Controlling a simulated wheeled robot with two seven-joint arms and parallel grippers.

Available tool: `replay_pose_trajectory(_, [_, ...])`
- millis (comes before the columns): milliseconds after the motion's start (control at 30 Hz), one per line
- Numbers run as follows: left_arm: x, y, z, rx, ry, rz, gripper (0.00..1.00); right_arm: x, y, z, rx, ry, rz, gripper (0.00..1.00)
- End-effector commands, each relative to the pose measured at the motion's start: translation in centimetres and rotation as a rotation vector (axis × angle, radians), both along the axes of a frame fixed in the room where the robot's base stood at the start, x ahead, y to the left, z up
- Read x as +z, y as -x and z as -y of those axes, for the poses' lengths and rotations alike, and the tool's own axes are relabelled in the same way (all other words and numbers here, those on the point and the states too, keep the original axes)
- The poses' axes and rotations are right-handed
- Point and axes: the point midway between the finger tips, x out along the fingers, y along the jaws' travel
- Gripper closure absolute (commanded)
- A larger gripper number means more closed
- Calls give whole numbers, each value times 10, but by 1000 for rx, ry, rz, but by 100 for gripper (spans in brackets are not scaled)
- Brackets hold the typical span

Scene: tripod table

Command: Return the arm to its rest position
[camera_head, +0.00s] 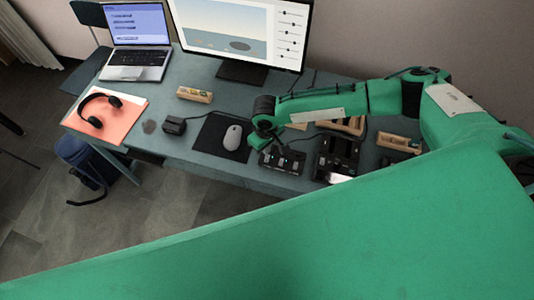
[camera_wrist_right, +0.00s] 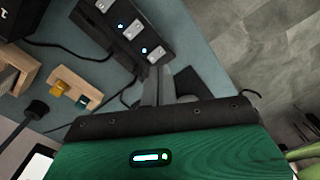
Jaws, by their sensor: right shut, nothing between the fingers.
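My right arm, green with dark joints, reaches in from the right over the desk in the head view. Its gripper (camera_head: 265,137) hangs above the desk beside the mouse pad, near a black device with small lit switches (camera_head: 282,160). In the right wrist view the gripper's grey fingers (camera_wrist_right: 160,86) are shut with nothing held. The black switch device (camera_wrist_right: 128,35) lies beyond them there. My left gripper is not in view.
The desk (camera_head: 205,165) holds a laptop (camera_head: 138,52), monitor (camera_head: 240,72), headphones on an orange folder (camera_head: 108,122), a mouse (camera_head: 232,137), a wooden holder (camera_head: 194,95) and black devices (camera_head: 337,155). Another wooden block (camera_wrist_right: 75,88) is near the fingers. Floor lies beyond the desk edge.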

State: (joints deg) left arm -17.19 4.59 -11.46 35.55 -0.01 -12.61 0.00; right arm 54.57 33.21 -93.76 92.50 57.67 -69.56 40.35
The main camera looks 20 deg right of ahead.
Motion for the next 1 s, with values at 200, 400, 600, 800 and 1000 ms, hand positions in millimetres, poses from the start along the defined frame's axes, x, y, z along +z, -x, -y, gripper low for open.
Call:
replay_pose_trajectory(200, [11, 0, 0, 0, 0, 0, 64, 10, 0, 0, 0, 0, -1, 100])
replay_pose_trajectory(400, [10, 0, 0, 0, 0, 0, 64, 9, 0, 0, 0, 0, -1, 100])
replay_pose_trajectory(600, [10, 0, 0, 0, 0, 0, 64, 9, 0, 0, 0, 0, -1, 100])
replay_pose_trajectory(800, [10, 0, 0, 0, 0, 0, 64, 8, 11, -15, 29, -26, -5, 100])
replay_pose_trajectory(1000, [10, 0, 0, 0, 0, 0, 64, 16, 56, -80, 145, -154, 5, 100])
